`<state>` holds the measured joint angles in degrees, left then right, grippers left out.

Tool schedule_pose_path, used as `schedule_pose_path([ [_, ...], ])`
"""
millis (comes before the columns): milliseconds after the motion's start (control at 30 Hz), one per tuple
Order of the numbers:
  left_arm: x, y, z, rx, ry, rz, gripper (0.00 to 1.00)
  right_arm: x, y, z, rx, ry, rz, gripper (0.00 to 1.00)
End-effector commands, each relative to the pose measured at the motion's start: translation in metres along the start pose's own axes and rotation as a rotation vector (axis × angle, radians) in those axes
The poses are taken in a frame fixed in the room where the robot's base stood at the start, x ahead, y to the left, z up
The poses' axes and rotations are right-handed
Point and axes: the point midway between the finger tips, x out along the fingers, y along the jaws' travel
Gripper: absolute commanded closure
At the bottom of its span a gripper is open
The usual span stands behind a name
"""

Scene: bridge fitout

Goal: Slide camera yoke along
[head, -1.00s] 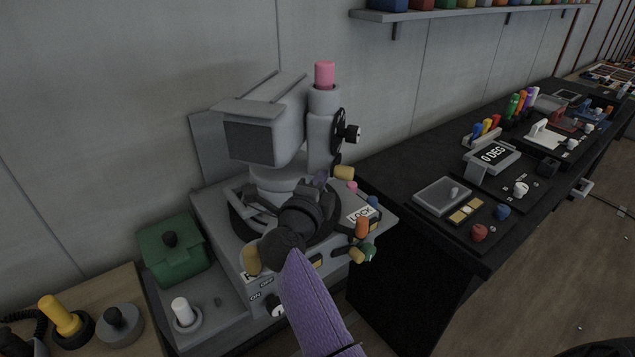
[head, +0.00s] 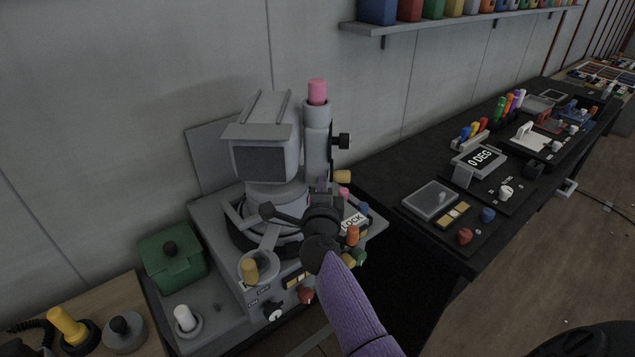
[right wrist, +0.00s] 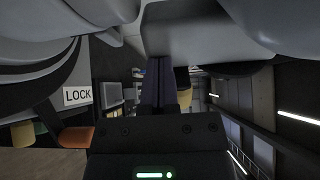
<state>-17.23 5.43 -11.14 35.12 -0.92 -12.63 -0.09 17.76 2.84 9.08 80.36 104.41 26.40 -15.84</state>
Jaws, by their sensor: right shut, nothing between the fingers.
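The camera yoke unit is a grey hooded head (head: 268,135) with an upright cylinder (head: 317,125) topped in pink, standing on a round turntable on a grey base (head: 225,285). My right gripper (head: 320,188) comes in from the front, at the right front of the turntable. Its fingers point toward the foot of the upright cylinder. In the right wrist view the fingers (right wrist: 158,82) are shut and empty, close to grey surfaces of the unit; I cannot tell whether they touch. My left gripper is not in view.
A LOCK label (head: 352,221) and several coloured knobs sit right of my gripper. A dark lever with a round knob (head: 267,210) is at its left. A green box (head: 172,258) stands at left. The black bench at right carries a 0 DEG display (head: 481,160).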

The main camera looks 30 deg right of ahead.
Motion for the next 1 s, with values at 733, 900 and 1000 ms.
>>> schedule_pose_path([
  [733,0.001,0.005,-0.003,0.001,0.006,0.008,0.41,0.041,0.003,-0.015,-0.005,-0.369,0.000,1.00],
  [900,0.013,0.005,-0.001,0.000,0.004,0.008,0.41,0.050,0.005,-0.014,0.008,-0.451,0.002,1.00],
  [1000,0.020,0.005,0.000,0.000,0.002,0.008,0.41,0.056,0.004,-0.015,0.001,-0.498,0.001,1.00],
])
